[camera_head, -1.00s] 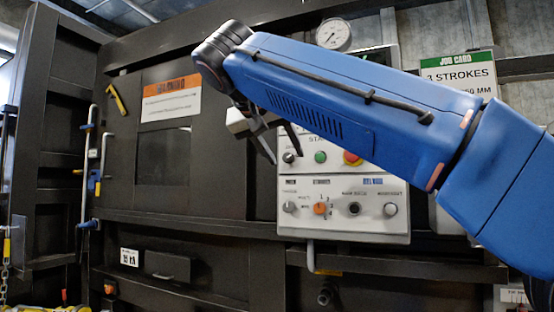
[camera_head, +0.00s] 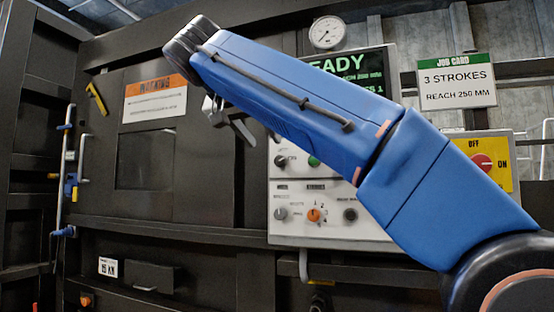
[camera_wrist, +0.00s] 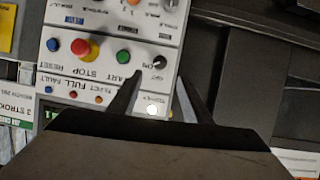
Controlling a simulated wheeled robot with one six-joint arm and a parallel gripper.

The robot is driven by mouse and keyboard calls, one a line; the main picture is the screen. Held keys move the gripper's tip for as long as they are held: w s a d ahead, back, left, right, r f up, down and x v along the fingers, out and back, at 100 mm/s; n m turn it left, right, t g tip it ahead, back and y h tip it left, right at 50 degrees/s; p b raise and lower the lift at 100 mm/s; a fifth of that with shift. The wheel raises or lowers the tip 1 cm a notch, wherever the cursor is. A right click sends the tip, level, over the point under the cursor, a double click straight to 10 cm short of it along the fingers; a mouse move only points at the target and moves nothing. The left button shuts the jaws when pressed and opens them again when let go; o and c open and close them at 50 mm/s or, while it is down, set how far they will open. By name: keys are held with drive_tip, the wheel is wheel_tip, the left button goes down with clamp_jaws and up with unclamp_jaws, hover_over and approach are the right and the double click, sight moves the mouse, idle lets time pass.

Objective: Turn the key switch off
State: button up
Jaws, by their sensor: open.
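The white control panel (camera_head: 285,232) stands at the picture's middle, partly hidden by my arm. A small dark rotary switch (camera_head: 280,161), seemingly the key switch, sits at its upper left. It also shows in the wrist view (camera_wrist: 160,62), where the picture is upside down; its exact setting is too small to read. My gripper (camera_head: 236,122) is open and empty, just left of and above this switch in the head view. In the wrist view its two fingers (camera_wrist: 160,78) point toward the switch, one to either side of its line. Contact is not visible.
Beside the switch are a green button (camera_wrist: 124,57) and a red stop button (camera_wrist: 85,48) on yellow. Below sit an orange selector (camera_head: 314,215) and other knobs. A yellow plate with a red OFF/ON rotary switch (camera_head: 484,162) is at right. A pipe (camera_head: 303,265) hangs below the panel.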

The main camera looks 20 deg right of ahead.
sight(279, 160)
drive_tip(key=x, duration=1.1)
drive_tip(key=shift+f, duration=0.1)
drive_tip(key=c, duration=1.1)
